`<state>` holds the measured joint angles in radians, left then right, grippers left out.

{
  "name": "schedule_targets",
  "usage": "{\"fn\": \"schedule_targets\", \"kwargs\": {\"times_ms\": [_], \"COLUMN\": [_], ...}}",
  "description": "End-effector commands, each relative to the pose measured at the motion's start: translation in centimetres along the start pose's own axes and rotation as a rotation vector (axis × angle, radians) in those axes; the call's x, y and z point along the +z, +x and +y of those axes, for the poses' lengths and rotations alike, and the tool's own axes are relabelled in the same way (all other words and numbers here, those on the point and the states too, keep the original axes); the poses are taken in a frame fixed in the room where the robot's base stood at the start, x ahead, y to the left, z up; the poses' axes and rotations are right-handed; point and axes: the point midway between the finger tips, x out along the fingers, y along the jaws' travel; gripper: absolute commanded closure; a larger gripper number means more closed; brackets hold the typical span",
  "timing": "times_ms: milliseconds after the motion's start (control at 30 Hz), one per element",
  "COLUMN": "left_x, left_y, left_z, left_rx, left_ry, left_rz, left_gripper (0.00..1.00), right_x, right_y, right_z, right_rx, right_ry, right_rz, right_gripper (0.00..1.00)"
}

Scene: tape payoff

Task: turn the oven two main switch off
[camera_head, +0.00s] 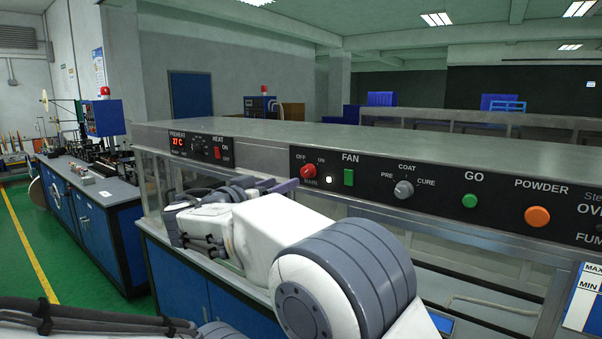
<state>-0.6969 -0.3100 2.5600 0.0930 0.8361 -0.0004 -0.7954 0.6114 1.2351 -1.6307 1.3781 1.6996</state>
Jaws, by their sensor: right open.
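The red main switch (308,171) sits on the black control panel (450,195) of the oven, between the OFF and ON marks and above the MAIN label. A round lamp (329,180) beside it glows white. Which way the knob points is too small to tell. My right gripper (278,185) is open, with its fingers just left of and slightly below the switch in the picture. Nothing shows between the fingers, and whether they touch the panel I cannot tell. My left gripper is not in view; part of my arm shows at the lower left.
The same panel has a green FAN switch (348,177), a grey COAT knob (403,189), a green GO button (469,201) and an orange POWDER button (537,216). A PREHEAT panel (201,147) with a red HEAT switch is left.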

Motion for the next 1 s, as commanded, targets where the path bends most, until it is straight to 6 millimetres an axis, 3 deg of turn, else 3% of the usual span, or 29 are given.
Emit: {"fn": "schedule_targets", "kwargs": {"times_ms": [300, 500, 933, 1000], "left_x": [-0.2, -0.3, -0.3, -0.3], "left_y": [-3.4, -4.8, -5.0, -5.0], "left_z": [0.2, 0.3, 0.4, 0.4], "left_rx": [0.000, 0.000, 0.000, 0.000], "left_ry": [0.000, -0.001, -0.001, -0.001], "left_rz": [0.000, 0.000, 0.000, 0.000], "left_gripper": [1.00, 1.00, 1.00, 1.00], "right_x": [-0.4, -0.2, 0.1, 0.1], "right_y": [5.9, 8.7, 9.7, 9.7], "right_z": [0.2, 0.2, 0.1, 0.1], "right_rx": [0.003, 0.002, 0.000, 0.000], "right_ry": [-0.006, -0.005, -0.004, -0.004], "right_rz": [-0.004, -0.004, -0.004, -0.004], "right_gripper": [0.32, 0.32, 0.32, 0.59]}}
